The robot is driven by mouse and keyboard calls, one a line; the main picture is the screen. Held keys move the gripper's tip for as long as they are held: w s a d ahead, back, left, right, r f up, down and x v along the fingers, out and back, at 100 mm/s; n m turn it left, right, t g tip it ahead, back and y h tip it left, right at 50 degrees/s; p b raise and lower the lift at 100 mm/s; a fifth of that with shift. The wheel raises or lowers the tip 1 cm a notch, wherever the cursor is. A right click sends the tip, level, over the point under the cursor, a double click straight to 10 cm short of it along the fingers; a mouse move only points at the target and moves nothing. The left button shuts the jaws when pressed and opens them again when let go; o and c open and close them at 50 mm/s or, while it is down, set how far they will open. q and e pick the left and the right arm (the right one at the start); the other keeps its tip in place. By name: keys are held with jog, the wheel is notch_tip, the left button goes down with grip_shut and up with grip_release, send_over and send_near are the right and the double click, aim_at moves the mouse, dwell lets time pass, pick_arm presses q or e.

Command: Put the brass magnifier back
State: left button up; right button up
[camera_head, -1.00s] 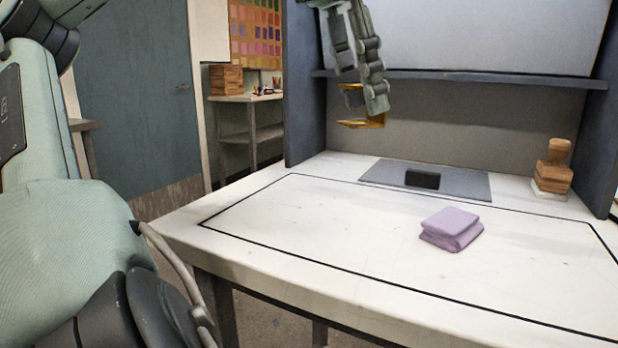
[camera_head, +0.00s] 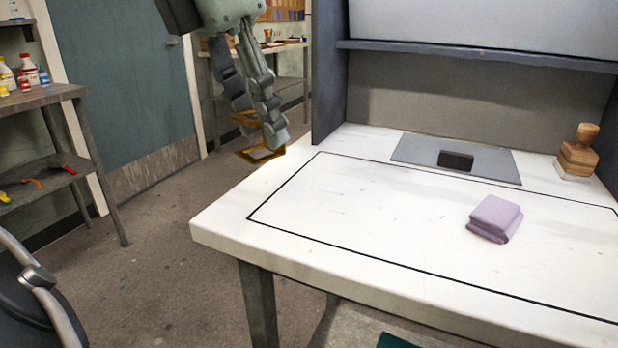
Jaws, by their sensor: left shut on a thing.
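The brass magnifier (camera_head: 262,155) is a small folding brass frame. My left gripper (camera_head: 257,118) comes down from the top of the view and is shut on it. The magnifier hangs below the fingers, and they hide part of it. In the picture it is over the floor, just left of the white table's (camera_head: 222,232) far left corner, apart from the tabletop. My right gripper is not in view.
On the table are a folded lilac cloth (camera_head: 495,217), a grey plate (camera_head: 415,150) with a black block (camera_head: 455,161), and a wooden stamp-like block (camera_head: 578,158). A side shelf (camera_head: 50,97) with bottles stands at left. The table's left half is clear.

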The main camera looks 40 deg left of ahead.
pick_arm(q)
jog(key=w+d+f, duration=0.1)
jog(key=w, duration=0.2)
jog(key=w+d+f, duration=0.1)
jog(key=w+f, duration=0.1)
jog(key=w, duration=0.1)
jog(key=w+d+f, duration=0.1)
jog(key=w+f, duration=0.1)
jog(key=shift+w+f+p, duration=0.25)
jog(key=shift+w+p, duration=0.1)
jog(key=shift+w, duration=0.05)
jog(key=shift+w+d+f, duration=0.1)
jog(key=shift+f, duration=0.1)
notch_tip(320, 180, down, 3)
jog(key=shift+f, duration=0.35)
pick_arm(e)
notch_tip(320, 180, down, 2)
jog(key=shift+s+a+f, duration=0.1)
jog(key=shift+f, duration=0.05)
pick_arm(q)
jog(key=shift+f, duration=0.1)
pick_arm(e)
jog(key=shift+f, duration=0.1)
